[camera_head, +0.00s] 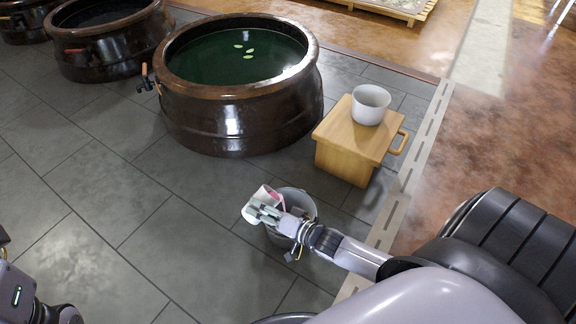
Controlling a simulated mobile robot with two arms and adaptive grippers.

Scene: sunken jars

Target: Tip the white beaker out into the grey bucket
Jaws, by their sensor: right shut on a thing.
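My right gripper (262,211) is shut on the white beaker (262,193). It holds the beaker tilted over the grey bucket (302,198), at the bucket's left side. Pink shows at the beaker's right side; I cannot tell whether it is contents or part of the beaker. The bucket stands on the floor, and my gripper and wrist hide much of its opening. Part of my left arm shows at the lower left edge, but its gripper fingers are out of view.
A wooden stool (341,158) with a side handle stands behind the bucket, bearing a whitish pot (369,108). A large brown jar (235,118) holds dark green liquid with several pale leaves. More jars (108,55) stand at the upper left. The tiled floor at left is clear.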

